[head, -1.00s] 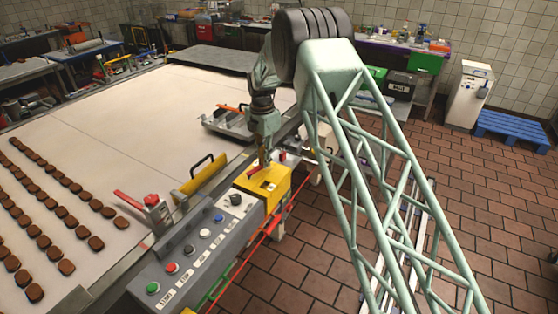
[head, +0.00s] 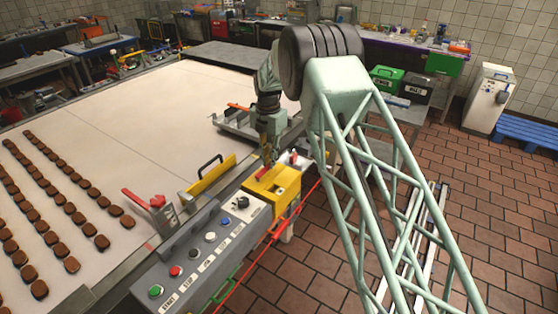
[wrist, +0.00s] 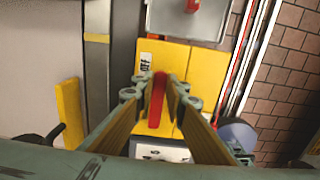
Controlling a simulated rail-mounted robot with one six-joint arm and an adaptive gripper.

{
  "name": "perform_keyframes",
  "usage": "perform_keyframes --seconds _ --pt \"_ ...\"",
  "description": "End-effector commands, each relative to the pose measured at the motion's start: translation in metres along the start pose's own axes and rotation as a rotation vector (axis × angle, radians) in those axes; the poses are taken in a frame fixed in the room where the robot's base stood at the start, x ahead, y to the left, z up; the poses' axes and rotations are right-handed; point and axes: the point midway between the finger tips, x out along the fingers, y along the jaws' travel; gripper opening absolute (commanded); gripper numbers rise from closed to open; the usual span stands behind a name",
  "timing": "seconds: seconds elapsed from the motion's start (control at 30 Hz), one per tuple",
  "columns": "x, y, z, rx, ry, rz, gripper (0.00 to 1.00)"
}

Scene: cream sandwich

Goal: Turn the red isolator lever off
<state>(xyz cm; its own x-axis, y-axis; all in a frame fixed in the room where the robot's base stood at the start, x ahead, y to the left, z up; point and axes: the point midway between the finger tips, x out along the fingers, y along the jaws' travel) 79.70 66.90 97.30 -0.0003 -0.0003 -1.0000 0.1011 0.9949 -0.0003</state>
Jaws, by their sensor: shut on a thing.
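The red isolator lever (wrist: 157,100) sits on top of a yellow box (head: 287,186) beside the grey control panel. In the wrist view it points up the picture, toward a label reading OFF (wrist: 145,62). My gripper (wrist: 157,88) has one finger on each side of the lever and is shut on it. In the head view my gripper (head: 268,160) reaches down to the box from behind, and the lever (head: 263,173) shows partly beside the fingertips. The lever's lower end is close to the fingers in the wrist view.
The panel (head: 185,258) carries several coloured buttons and a black knob. A yellow guard with a black handle (head: 208,178) and another red lever (head: 143,199) stand at the conveyor edge (head: 120,150). Brown biscuits lie at left.

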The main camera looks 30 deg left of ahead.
Motion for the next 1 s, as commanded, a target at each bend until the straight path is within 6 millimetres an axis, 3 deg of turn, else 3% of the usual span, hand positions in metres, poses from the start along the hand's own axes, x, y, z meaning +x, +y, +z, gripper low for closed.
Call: perform_keyframes --seconds 0.47,0.5,0.6,1.0 --pt "-0.0009 0.0045 -0.0029 -0.014 -0.002 0.001 0.0" --pt "-0.0009 0.0045 -0.0029 -0.014 -0.002 0.001 0.16" --pt "-0.0007 0.0044 -0.003 -0.014 -0.001 0.001 0.25" --pt "-0.0015 0.0039 -0.003 -0.013 -0.001 0.001 0.26"
